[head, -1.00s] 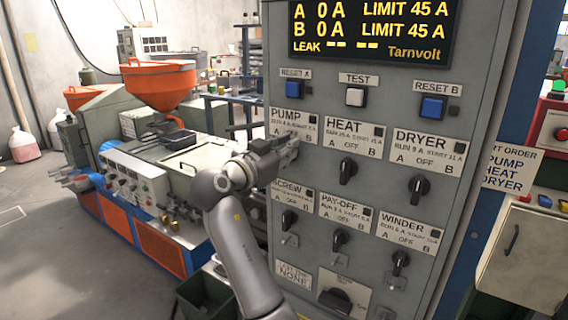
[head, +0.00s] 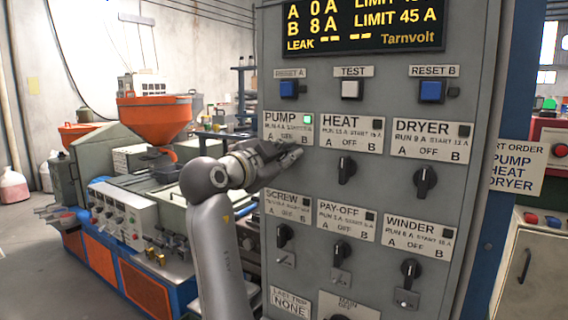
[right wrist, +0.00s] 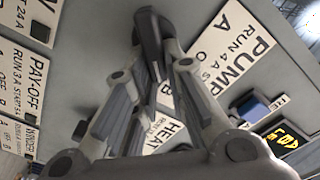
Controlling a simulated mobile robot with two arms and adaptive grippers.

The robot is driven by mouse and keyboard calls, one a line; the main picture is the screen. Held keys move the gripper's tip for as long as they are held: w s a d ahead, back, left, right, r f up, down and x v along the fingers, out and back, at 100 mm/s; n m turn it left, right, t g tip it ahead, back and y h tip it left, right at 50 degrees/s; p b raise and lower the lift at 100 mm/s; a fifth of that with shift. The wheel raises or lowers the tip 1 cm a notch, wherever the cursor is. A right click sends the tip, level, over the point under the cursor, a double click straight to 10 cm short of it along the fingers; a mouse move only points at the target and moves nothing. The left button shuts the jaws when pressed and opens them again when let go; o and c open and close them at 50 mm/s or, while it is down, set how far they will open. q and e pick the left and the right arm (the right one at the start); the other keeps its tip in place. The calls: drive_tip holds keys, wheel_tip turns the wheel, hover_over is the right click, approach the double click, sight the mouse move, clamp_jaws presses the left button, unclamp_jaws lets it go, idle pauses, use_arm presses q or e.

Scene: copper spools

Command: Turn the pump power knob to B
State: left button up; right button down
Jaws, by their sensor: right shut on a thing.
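The pump label (head: 283,126) is at the upper left of the grey panel, with A, OFF and B marked along its lower edge. Its small lamp (head: 308,119) is lit green. My right gripper (head: 291,153) is at the pump position just below this label, shut on the pump knob. The gripper hides the knob in the head view. In the right wrist view the fingers close around the dark knob (right wrist: 148,38), beside the pump label (right wrist: 240,45). The display (head: 362,25) reads A 0 A and B 8 A. My left gripper is not in view.
The heat knob (head: 346,170) and dryer knob (head: 424,181) are to the right, with dark lamps. The screw knob (head: 284,235), pay-off knob (head: 341,250) and winder knob (head: 409,270) sit below. An orange-hoppered machine (head: 152,120) stands at left.

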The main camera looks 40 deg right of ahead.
idle(0.5)
drive_tip(key=c, duration=1.5)
unclamp_jaws()
drive_tip(key=shift+o, duration=0.2)
drive_tip(key=shift+a, duration=0.1)
drive_tip(key=v, duration=0.7)
drive_tip(key=shift+s+a, duration=0.15)
